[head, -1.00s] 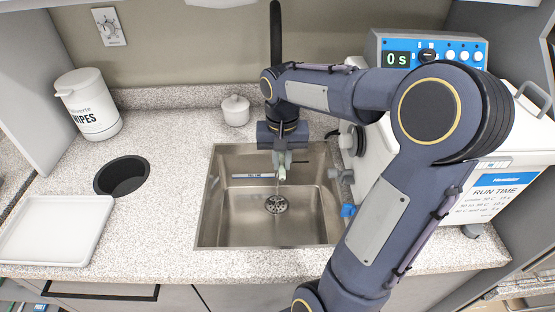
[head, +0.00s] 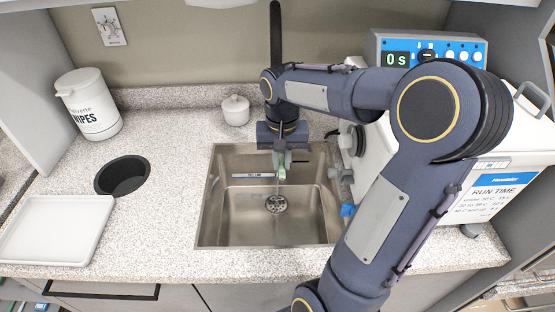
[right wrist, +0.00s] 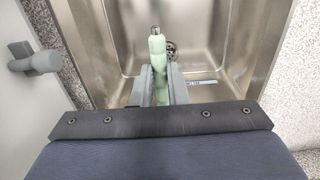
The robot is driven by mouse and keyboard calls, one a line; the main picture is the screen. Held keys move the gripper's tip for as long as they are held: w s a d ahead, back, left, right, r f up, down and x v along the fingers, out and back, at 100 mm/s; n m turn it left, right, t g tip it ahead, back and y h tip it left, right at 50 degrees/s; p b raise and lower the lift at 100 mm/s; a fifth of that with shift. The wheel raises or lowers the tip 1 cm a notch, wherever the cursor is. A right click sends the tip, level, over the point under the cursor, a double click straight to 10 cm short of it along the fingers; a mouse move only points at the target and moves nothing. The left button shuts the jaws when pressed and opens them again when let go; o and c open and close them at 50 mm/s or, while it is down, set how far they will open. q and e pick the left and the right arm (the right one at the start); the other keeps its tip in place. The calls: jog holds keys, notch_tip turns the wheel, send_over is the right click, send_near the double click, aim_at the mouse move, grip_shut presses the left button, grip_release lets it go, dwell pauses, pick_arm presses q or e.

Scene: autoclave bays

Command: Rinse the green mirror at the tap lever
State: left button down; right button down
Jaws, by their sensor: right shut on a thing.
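The green mirror (right wrist: 158,65) is a slim pale-green piece with a metal tip, seen in the right wrist view. My right gripper (right wrist: 156,88) is shut on it, its grey fingers on either side. In the head view, the gripper (head: 281,158) hangs over the back part of the steel sink (head: 240,215), and the mirror's green end (head: 282,174) points down towards the drain. A thin line shows below it. A grey lever-like fitting (head: 340,175) is at the sink's right edge; I cannot tell whether it is the tap lever. My left gripper is out of view.
The autoclave (head: 490,200) with a blue control panel stands right of the sink. A white lidded jar (head: 235,110), a wipes canister (head: 90,105), a round counter hole (head: 122,176) and a white tray (head: 60,230) are to the left. The counter between the hole and sink is clear.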

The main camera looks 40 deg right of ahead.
jog(key=s+a, duration=0.2)
jog(key=a, duration=0.5)
jog(key=shift+s+a+b, duration=0.15)
jog(key=shift+a+b, duration=0.2)
dwell(0.4)
dwell(1.1)
jog(key=s+a+r+p, duration=0.1)
jog(key=a+r+p, duration=0.2)
jog(key=a+r, duration=0.1)
jog(key=shift+s+a+r+p, duration=0.15)
jog(key=shift+a+r+p, duration=0.1)
jog(key=shift+a+p, duration=0.1)
dwell(0.4)
notch_tip(320, 180, down, 3)
jog(key=b, duration=0.3)
jog(key=shift+f, duration=0.15)
